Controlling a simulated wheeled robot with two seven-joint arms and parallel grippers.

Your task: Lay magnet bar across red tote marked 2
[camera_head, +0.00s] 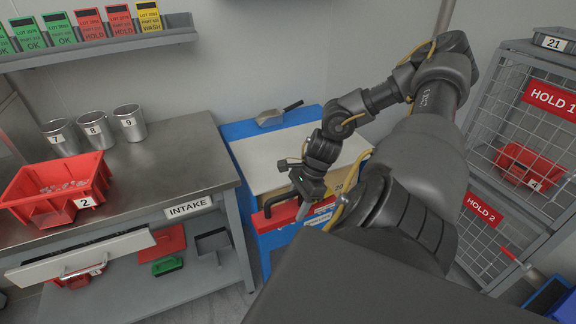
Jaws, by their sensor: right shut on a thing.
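The red tote marked 2 (42,212) sits on the steel bench at the left, with small grey pieces inside. My right gripper (303,200) is over the blue-framed stand, well to the right of the tote. The gripper and arm partly hide the bar, and the exact grip is hard to see. Nothing lies across the tote. My left gripper is not in view.
Metal cups 7, 8 and 9 (96,131) stand behind the tote. The bench (170,165) is clear right of the tote. A pulled-out drawer (80,255) juts below it. A scoop (270,118) lies on the blue-framed stand (265,160). Wire cages (530,130) stand at right.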

